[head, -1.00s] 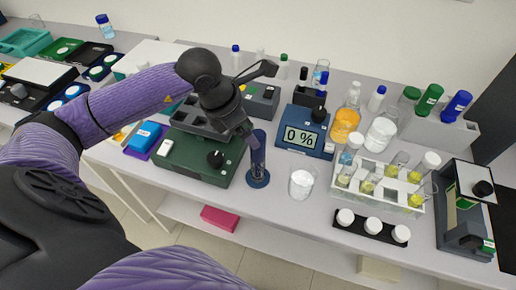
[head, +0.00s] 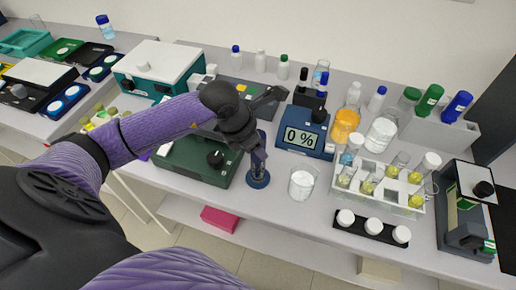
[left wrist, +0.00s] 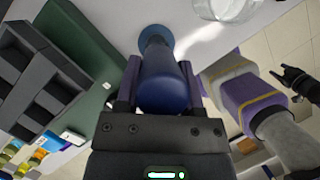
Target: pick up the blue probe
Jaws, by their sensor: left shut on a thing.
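The blue probe (head: 258,168) stands upright at the front of the bench, with a round blue foot (head: 258,181) at its lower end. In the left wrist view the probe (left wrist: 164,88) is a thick dark blue cylinder between the two fingers. My left gripper (head: 257,152) is shut on its upper part, and the hand hides the top in the head view. The foot appears to be on the bench top. A dark hand-like shape, perhaps my right gripper (left wrist: 296,82), shows at the right of the left wrist view; its jaws are unclear.
A green box (head: 190,160) with a black knob stands close left of the probe. A rack of flasks (head: 375,190) is farther right. The bench front edge is near.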

